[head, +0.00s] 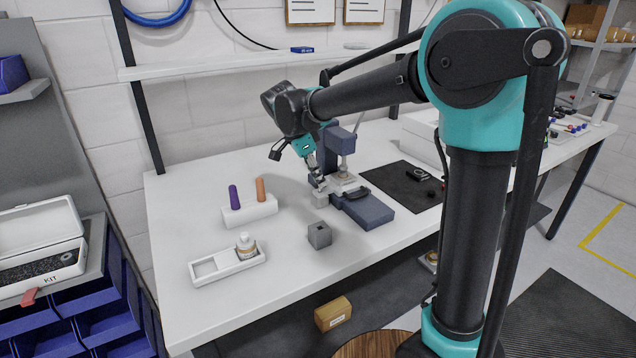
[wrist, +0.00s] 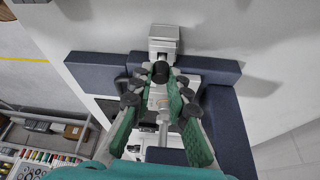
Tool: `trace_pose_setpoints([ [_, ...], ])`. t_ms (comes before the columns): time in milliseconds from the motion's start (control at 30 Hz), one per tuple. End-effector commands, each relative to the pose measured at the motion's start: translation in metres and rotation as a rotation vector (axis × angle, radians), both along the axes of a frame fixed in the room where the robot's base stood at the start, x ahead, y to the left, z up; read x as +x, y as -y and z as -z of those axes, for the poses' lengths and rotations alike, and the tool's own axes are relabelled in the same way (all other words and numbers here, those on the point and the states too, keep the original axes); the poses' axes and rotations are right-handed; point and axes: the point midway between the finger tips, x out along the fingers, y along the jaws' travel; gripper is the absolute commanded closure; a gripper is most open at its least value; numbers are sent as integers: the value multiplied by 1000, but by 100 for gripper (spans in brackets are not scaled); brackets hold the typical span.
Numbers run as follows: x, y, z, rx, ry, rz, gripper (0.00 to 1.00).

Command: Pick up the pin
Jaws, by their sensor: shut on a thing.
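My gripper (head: 319,184) is low over the table at the left side of a blue-grey fixture (head: 368,212). In the wrist view my gripper (wrist: 160,82) has its jaws closed around a small dark round-ended piece (wrist: 160,70), which looks like the pin. The fixture's blue-grey frame (wrist: 100,68) surrounds the fingers there, with a pale metal block (wrist: 164,40) just beyond the dark piece. The piece's lower end is hidden, so I cannot tell whether it is still seated. In the head view the fingers hide it.
A grey block with a hole (head: 319,236) stands in front of the fixture. A black mat (head: 402,186) lies behind right.

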Motion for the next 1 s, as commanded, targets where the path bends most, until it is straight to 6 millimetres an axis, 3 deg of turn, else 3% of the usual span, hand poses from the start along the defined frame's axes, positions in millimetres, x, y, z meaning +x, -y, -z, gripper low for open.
trace_pose_setpoints([
  [167, 0, 0, -31, 0, 0, 0, 100],
  [600, 0, 0, -143, 0, 0, 0, 100],
  [800, 0, 0, -172, 0, 0, 0, 100],
  [1000, 0, 0, -182, 0, 0, 0, 100],
])
